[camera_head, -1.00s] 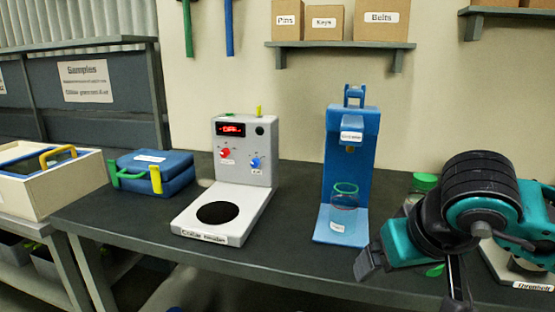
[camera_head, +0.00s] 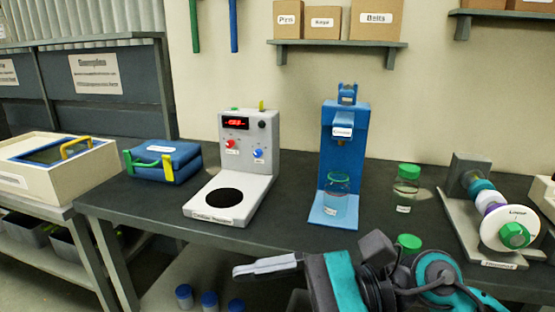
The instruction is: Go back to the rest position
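My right gripper (camera_head: 266,266) is low in the head view, in front of the bench's front edge, pointing left. Its grey finger seems to hold nothing, but I cannot make out the second finger clearly. My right arm's black and teal links fill the bottom right. My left gripper is not in view. A clear jar (camera_head: 337,200) with a green rim stands on the foot of the blue dispenser (camera_head: 345,150), apart from the gripper. A green-lidded jar (camera_head: 406,187) stands on the bench to its right.
The dark bench (camera_head: 292,212) also holds a grey hotplate-like device (camera_head: 247,165) with a red display, a blue case (camera_head: 163,161) and a machine with a white wheel (camera_head: 498,229). Another green lid (camera_head: 408,243) shows near my arm. Blue-capped bottles (camera_head: 209,300) sit below the bench.

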